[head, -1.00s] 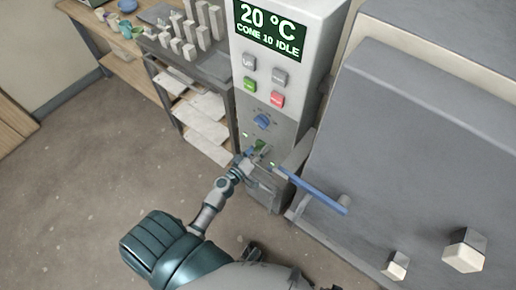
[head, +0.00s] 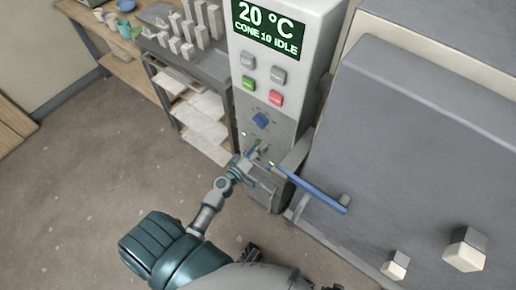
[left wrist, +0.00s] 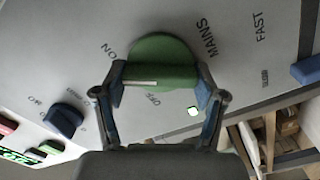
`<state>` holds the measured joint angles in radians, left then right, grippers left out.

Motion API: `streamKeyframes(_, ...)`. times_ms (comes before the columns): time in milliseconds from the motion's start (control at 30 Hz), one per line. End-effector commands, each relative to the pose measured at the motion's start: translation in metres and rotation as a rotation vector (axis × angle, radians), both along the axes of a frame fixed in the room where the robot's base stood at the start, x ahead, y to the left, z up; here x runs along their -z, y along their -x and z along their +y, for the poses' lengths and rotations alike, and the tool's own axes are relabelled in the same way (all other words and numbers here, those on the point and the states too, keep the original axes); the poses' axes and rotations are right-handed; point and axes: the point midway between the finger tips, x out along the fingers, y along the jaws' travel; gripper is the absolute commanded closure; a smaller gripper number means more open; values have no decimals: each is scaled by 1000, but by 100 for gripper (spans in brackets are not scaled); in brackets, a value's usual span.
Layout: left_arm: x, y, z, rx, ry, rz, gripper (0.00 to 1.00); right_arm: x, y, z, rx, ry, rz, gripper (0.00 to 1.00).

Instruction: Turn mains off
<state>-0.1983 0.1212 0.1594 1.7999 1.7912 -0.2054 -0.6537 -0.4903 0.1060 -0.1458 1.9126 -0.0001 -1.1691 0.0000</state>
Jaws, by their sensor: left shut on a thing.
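The mains switch is a round green knob (left wrist: 165,50) with a raised grip bar, on the grey lower panel of the kiln controller. In the left wrist view, ON is printed to its left, OFF below it and MAINS to its right. A white line shows on the left part of the bar. In the head view the knob (head: 261,145) is partly hidden by my left gripper (head: 255,156). The left gripper (left wrist: 160,88) is shut on the bar, one finger at each end. My right gripper does not show.
A blue selector knob (head: 261,121) and green (head: 249,83) and red (head: 275,98) buttons sit above. The display (head: 270,28) reads 20 °C, CONE 10 IDLE. A blue bar (head: 312,190) juts out at right, by the kiln. A lit indicator (left wrist: 193,111) is near OFF.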

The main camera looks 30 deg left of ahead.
Motion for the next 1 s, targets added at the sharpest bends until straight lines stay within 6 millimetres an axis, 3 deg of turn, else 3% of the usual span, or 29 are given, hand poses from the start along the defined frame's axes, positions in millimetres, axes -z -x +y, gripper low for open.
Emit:
streamKeyframes(500,6,1,3,-5,479,42,64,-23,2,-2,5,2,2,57)
streamKeyframes(1000,8,1,2,-5,953,80,64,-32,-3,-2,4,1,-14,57)
